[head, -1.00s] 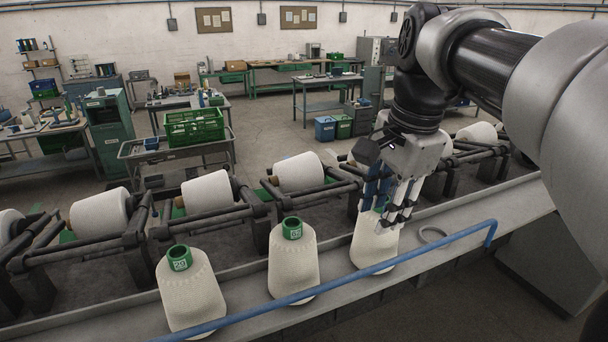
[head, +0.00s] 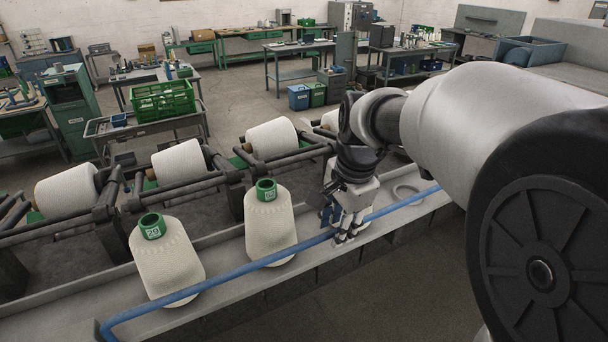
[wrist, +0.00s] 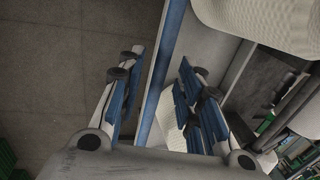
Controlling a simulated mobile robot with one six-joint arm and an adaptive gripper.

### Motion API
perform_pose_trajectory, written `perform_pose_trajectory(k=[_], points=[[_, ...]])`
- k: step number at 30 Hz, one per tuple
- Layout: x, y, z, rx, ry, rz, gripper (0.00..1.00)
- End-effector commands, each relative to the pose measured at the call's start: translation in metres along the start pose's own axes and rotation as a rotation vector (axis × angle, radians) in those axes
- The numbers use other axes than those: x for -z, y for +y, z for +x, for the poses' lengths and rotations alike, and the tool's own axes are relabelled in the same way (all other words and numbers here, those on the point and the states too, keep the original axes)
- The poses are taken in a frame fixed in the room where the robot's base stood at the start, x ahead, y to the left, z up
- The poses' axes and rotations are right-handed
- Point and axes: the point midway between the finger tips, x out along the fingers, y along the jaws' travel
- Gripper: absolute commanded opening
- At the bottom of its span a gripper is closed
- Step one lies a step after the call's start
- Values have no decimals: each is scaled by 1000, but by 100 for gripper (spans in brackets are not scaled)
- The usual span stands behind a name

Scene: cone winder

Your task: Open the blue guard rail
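The blue guard rail (head: 240,272) runs along the front of the grey shelf (head: 60,318), before the standing cones, and bends at its left end. My gripper (head: 345,238) is over the rail in its right half, fingers pointing down. In the wrist view the rail (wrist: 167,50) passes between the two blue-padded fingers (wrist: 160,60). They stand apart with a visible gap to the rail on each side, so my gripper looks open and empty. The gripper hides part of the rail in the head view.
White yarn cones with green tops stand on the shelf, one at left (head: 165,262) and one nearer the gripper (head: 269,222); another is mostly hidden behind the gripper. A grey ring (head: 408,192) lies to the right. Winder arms and lying cones (head: 180,160) are behind.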

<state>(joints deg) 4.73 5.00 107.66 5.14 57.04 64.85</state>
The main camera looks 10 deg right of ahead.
Motion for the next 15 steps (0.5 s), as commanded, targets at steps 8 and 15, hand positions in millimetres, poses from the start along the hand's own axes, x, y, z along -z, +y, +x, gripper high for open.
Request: perform_pose_trajectory(k=[8, 15], points=[[0, 0, 2, 0, 0, 0, 33], [0, 0, 1, 0, 0, 0, 18]])
